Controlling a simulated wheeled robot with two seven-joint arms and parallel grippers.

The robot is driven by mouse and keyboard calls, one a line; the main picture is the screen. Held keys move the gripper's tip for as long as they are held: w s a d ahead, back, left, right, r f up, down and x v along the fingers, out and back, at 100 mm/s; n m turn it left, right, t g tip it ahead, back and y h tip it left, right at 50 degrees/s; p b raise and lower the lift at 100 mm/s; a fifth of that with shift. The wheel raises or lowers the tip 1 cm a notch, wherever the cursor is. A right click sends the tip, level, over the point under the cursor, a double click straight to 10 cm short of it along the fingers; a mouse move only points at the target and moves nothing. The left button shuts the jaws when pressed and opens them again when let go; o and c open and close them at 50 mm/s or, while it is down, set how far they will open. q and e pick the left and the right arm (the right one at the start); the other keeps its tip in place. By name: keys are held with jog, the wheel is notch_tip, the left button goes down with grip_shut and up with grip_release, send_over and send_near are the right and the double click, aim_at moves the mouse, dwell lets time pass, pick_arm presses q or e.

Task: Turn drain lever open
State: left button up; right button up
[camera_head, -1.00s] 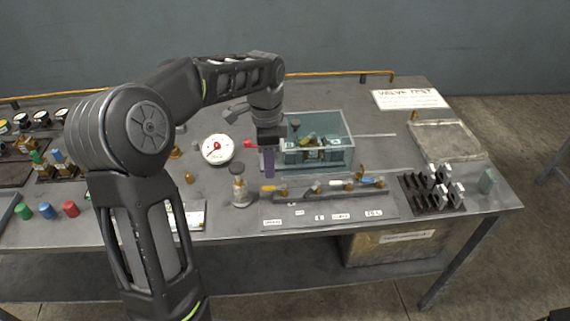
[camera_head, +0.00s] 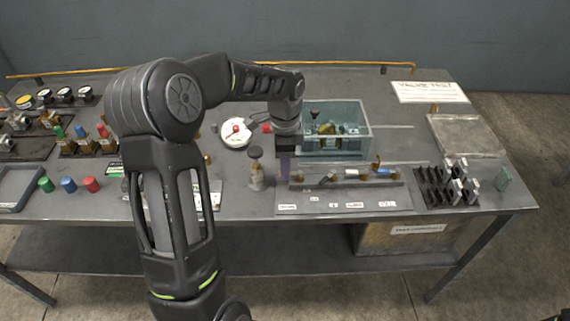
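A valve rack (camera_head: 345,184) lies on the bench with a row of small levers. Small white labels sit on the plate in front, too small to read, so I cannot tell which lever is the drain lever. My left gripper (camera_head: 285,170) points down at the rack's left end, its purple-tinted fingers hiding the lever there. I cannot tell whether the fingers touch it or how far apart they are.
A black slotted holder (camera_head: 432,190) is at the right. A grey tray (camera_head: 466,137) lies at the back right.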

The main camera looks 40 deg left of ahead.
pick_arm(q)
jog(key=shift+f, duration=0.45)
jog(key=shift+c, duration=0.3)
grip_shut()
